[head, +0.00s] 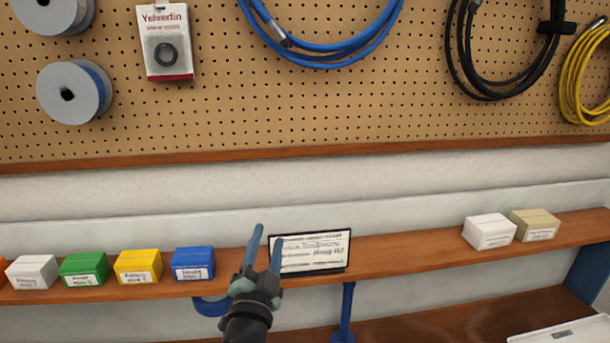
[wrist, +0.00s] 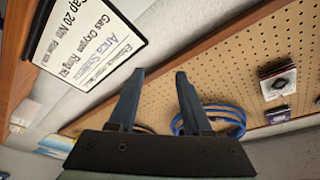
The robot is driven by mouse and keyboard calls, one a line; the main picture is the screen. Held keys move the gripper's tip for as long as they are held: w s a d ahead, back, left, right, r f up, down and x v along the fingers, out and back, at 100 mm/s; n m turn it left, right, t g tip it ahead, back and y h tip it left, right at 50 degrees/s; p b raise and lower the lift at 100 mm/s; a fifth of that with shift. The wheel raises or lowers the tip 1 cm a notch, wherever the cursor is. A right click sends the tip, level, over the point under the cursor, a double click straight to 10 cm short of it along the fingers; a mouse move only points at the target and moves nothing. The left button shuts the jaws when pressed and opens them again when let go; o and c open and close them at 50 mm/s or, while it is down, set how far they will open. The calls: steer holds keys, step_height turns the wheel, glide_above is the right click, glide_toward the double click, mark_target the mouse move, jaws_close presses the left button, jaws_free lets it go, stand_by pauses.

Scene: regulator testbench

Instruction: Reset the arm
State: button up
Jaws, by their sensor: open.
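My gripper (head: 264,248) is raised in front of the wooden shelf, with its two blue-grey fingers pointing up. The fingers are apart and nothing is between them. In the head view it stands just left of a white sign with a dark frame (head: 312,251), and one finger overlaps the sign's left edge. In the wrist view my gripper (wrist: 161,85) shows with its fingers spread, and the sign (wrist: 85,45) is at upper left with handwritten lines. Whether the fingers touch the sign cannot be told.
The shelf (head: 400,256) holds small boxes, including a blue box (head: 194,264) left of my gripper and a white box (head: 489,231) at right. Above is a pegboard (head: 250,110) with hanging cables (head: 340,55) and spools (head: 75,92). A white tray (head: 565,330) lies lower right.

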steer(key=s+d+r+n+t+y+b, duration=0.1)
steer(key=s+d+r+n+t+b, duration=0.3)
steer(key=r, duration=0.6)
steer(key=s+d+r+n+b, duration=0.25)
steer(key=s+r, duration=0.35)
steer(key=r, duration=0.4)
steer(key=s+r+n+t+b, duration=0.1)
steer(key=s+r+n+b, duration=0.1)
steer(key=s, duration=0.6)
steer(key=s+r+n+t+b, duration=0.1)
steer(key=s+r+t+b, duration=0.1)
steer(key=s+r, duration=0.3)
steer(key=s+d, duration=0.1)
steer(key=s, duration=0.3)
steer(key=shift+n+y, duration=0.35)
steer(key=shift+y, duration=0.05)
